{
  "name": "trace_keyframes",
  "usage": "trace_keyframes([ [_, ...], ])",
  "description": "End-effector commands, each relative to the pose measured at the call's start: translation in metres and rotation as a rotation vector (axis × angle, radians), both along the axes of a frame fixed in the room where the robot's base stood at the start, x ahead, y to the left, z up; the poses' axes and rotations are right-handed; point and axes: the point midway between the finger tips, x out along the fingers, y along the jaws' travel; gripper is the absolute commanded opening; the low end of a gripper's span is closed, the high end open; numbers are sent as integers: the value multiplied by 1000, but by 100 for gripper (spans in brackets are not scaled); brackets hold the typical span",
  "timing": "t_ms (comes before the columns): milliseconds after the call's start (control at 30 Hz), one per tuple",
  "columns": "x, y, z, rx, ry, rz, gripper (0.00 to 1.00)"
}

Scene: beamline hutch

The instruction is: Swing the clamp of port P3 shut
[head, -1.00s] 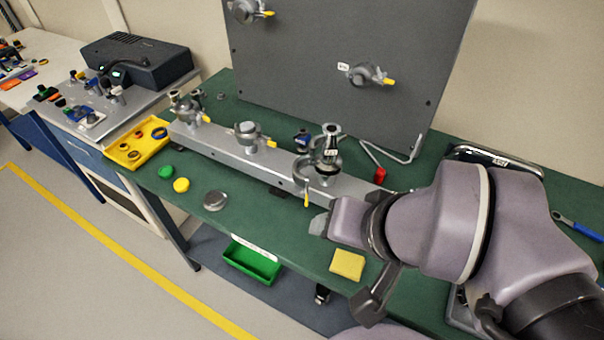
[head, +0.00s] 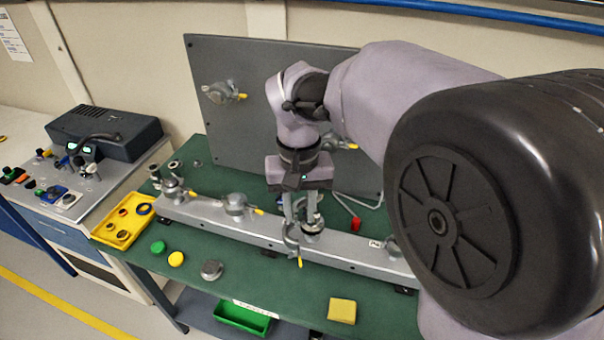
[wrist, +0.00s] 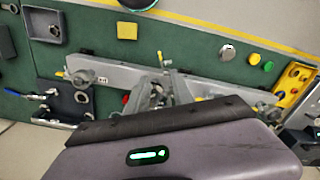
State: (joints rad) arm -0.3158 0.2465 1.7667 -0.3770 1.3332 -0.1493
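The port taken to be P3 (head: 313,229) is on the silver rail, with an upright fitting on it; I cannot read its label. Its clamp (head: 290,240) hangs open toward the front edge, with a yellow tab (head: 299,262) at its end. The yellow tab also shows in the wrist view (wrist: 160,56). My gripper (head: 300,213) points down right over this port, its two fingers apart. The fingers partly hide the fitting and clamp. In the wrist view my gripper (wrist: 163,84) is above the same port; I cannot tell whether it touches the clamp.
The rail (head: 262,236) carries other clamped ports (head: 236,205) to the left. A grey panel (head: 215,130) with more ports stands behind. A yellow tray (head: 112,238), green cap (head: 158,247), yellow cap (head: 176,259), grey disc (head: 212,270) and yellow block (head: 342,310) lie in front.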

Motion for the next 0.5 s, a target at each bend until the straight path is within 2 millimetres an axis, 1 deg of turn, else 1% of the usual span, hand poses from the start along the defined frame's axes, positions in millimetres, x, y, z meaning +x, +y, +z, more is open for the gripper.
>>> trace_keyframes([
  [33,-1,0,-16,0,4,0,28],
  [167,-2,-1,-56,0,4,-1,28],
  [200,-2,-1,-69,1,5,-1,28],
  [267,-2,-1,-87,0,3,-2,28],
  [300,-2,-1,-99,1,4,-2,28],
  [400,-2,-1,-126,1,2,-2,28],
  [500,-1,-1,-147,2,1,-3,28],
])
